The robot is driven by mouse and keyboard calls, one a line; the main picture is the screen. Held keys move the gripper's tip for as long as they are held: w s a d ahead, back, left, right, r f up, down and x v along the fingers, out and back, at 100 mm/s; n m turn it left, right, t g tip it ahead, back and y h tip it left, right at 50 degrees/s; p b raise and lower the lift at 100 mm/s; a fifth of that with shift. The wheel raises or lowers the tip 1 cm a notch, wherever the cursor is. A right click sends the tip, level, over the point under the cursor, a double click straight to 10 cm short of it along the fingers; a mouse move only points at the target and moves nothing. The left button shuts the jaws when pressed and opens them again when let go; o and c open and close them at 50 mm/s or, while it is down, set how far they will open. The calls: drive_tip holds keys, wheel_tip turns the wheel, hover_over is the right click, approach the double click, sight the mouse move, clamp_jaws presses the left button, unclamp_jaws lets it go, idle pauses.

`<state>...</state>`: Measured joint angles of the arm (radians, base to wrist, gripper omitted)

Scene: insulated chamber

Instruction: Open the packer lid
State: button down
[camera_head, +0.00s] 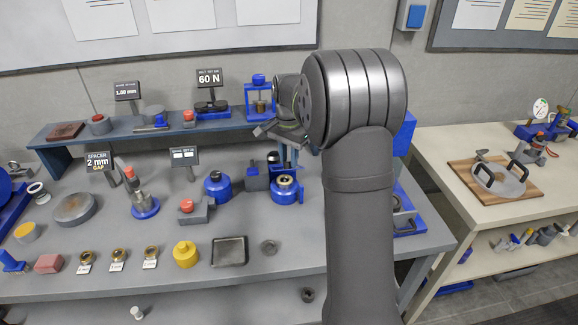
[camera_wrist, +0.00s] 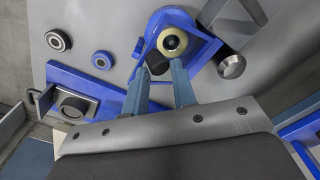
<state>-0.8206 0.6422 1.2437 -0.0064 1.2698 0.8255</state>
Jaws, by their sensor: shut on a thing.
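My gripper (camera_wrist: 164,68) is low over a blue fixture (camera_wrist: 203,46), with one finger on each side of a dark rounded knob (camera_wrist: 157,64). It is shut on this knob, which I take to be the packer lid's handle. A pale ring with a dark centre (camera_wrist: 172,42) sits beside the knob on the fixture. In the head view, my gripper (camera_head: 289,152) reaches down at a round blue body with a metal top (camera_head: 285,190), probably the same fixture. The lid's hinge and edges cannot be made out, so I cannot tell how far it is open.
A dark block with a knob (camera_head: 257,178) stands close on the left, and a blue pot (camera_head: 217,188) beyond it. A raised shelf (camera_head: 150,133) with several devices runs behind. A black tray (camera_head: 230,251) and a yellow weight (camera_head: 186,254) lie in front.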

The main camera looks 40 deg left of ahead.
drive_tip(key=w+a, duration=0.1)
drive_tip(key=w+a+r, duration=0.1)
drive_tip(key=a, duration=0.1)
drive_tip(key=shift+w+a, duration=0.1)
drive_tip(key=shift+a, duration=0.05)
drive_tip(key=shift+w+a+r, duration=0.15)
drive_tip(key=shift+w+a, duration=0.7)
drive_tip(key=c, duration=2)
unclamp_jaws()
drive_tip(key=shift+s+a, duration=0.15)
drive_tip(key=shift+a, duration=0.05)
drive_tip(key=o, duration=0.7)
drive_tip(key=shift+d, duration=0.2)
drive_tip(key=shift+c, duration=0.2)
drive_tip(key=shift+d, duration=0.1)
wheel_tip(320, 180, up, 18)
drive_tip(key=shift+f, duration=0.25)
